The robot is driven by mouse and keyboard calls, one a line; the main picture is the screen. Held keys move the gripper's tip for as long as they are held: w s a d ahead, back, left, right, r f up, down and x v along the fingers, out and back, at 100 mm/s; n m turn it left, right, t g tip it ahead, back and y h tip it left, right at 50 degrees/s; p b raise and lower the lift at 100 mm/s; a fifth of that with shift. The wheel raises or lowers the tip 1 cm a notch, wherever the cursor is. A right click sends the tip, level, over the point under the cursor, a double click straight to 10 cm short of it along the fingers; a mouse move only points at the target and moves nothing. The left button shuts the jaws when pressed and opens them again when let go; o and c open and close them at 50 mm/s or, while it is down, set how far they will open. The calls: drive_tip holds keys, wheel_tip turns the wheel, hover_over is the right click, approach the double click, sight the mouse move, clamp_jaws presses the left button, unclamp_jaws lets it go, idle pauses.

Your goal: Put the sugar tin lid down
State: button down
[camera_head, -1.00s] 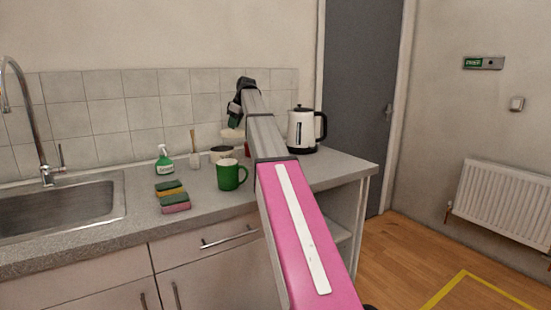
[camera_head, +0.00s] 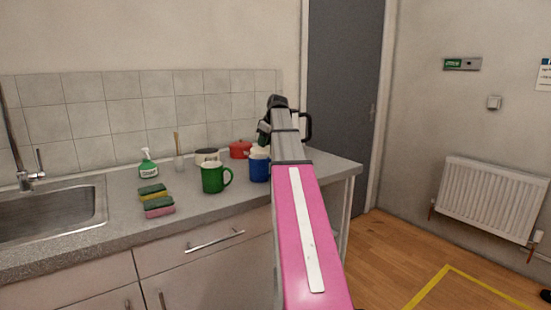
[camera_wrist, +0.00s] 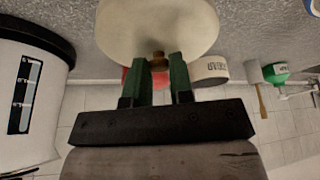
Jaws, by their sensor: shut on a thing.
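My gripper (camera_wrist: 160,65) is shut on the brown knob of the sugar tin lid, a round cream disc (camera_wrist: 155,25). The lid is held above the worktop in the wrist view. In the head view the cream lid (camera_head: 257,151) shows at the left of my arm, close to the blue mug (camera_head: 259,170), partly hidden. A cream tin with dark lettering (camera_wrist: 209,67), likely the sugar tin, stands apart from the lid. It also shows behind the green mug in the head view (camera_head: 207,157).
The kettle (camera_wrist: 28,90) is close at the left in the wrist view. Worktop in front of the mugs is clear.

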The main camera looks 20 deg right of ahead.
drive_tip(key=d+f, duration=0.1)
drive_tip(key=d, duration=0.1)
drive_tip(key=d+f, duration=0.1)
drive_tip(key=w+d+f, duration=0.1)
drive_tip(key=d, duration=0.1)
drive_tip(key=shift+d+f, duration=0.2)
drive_tip(key=shift+d, duration=0.1)
drive_tip(key=shift+f, duration=2.05)
drive_tip(key=shift+f, duration=0.1)
drive_tip(key=c, duration=1)
unclamp_jaws()
drive_tip(key=v, duration=1.2)
